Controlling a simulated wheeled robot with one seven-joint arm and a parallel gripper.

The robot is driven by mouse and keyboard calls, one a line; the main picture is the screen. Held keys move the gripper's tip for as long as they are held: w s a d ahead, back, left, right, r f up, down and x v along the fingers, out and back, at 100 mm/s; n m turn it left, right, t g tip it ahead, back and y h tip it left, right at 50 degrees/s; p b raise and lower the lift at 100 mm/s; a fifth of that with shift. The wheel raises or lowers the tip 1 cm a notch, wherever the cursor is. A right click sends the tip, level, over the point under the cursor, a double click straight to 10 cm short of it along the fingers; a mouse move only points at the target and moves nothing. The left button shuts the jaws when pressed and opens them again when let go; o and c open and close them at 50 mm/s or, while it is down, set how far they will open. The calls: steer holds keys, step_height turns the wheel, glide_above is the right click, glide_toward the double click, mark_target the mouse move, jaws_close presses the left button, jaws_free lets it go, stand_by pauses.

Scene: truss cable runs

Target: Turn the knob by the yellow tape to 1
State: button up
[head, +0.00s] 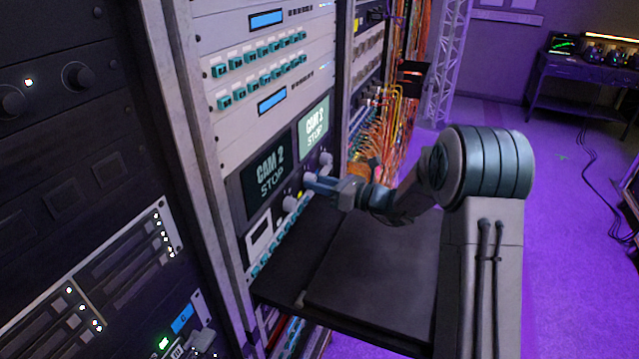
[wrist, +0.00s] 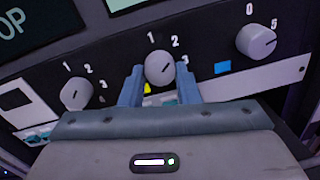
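The knob by the yellow tape (wrist: 160,67) is pale and round, with 1, 2 and 3 printed around its upper side. Its dark mark slants to the upper right, roughly between 2 and 3, not toward 1. The yellow tape (wrist: 148,88) shows just below it, partly hidden by the left finger. My gripper (wrist: 160,80) has one blue-grey finger on each side of this knob, close to its edges. I cannot tell whether the fingers touch it. In the head view my gripper (head: 311,183) reaches the panel, and the yellow tape (head: 299,195) shows beside it.
A similar 1-2-3 knob (wrist: 75,93) sits to the left, and a 0-5 knob (wrist: 256,40) to the right beyond a blue tape (wrist: 222,67). Screens (head: 269,177) are above. A black shelf (head: 370,265) juts out below my arm. Orange cables (head: 385,130) hang behind.

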steer(key=shift+c, duration=0.5)
steer(key=shift+f+n+b, duration=0.15)
steer(key=shift+n+b, duration=0.15)
steer(key=shift+b, duration=0.45)
steer(key=n+b, duration=0.9)
steer(key=b, duration=0.8)
steer(key=shift+w+n+y, duration=0.15)
steer(key=shift+n+y, duration=0.15)
steer(key=o, duration=1)
steer(key=shift+c, duration=0.2)
steer(key=shift+d, duration=0.1)
